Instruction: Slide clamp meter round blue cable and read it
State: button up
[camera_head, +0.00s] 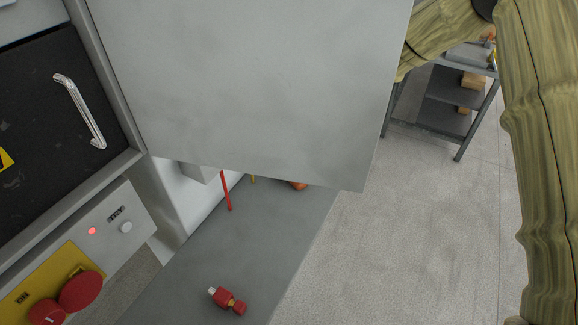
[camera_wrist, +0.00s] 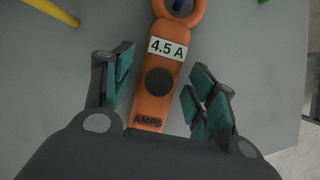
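The orange clamp meter (camera_wrist: 158,100) lies between my fingers in the wrist view. Its label reads 4.5 A, with a dark round knob below and AMPS at the near end. A gap shows at the left pad; the right pad is very close to the body. In the head view only an orange bit (camera_head: 299,185) shows under the grey panel.
A large grey panel (camera_head: 250,80) hides most of the work area in the head view. A red cable (camera_head: 226,190) hangs below it; a yellow cable (camera_wrist: 52,14) is at the wrist view's upper left. A red lock-like item (camera_head: 229,300) lies on the grey surface. A shelf cart (camera_head: 445,100) stands behind.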

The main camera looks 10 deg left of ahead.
dwell(0.3)
jog(key=v, duration=1.2)
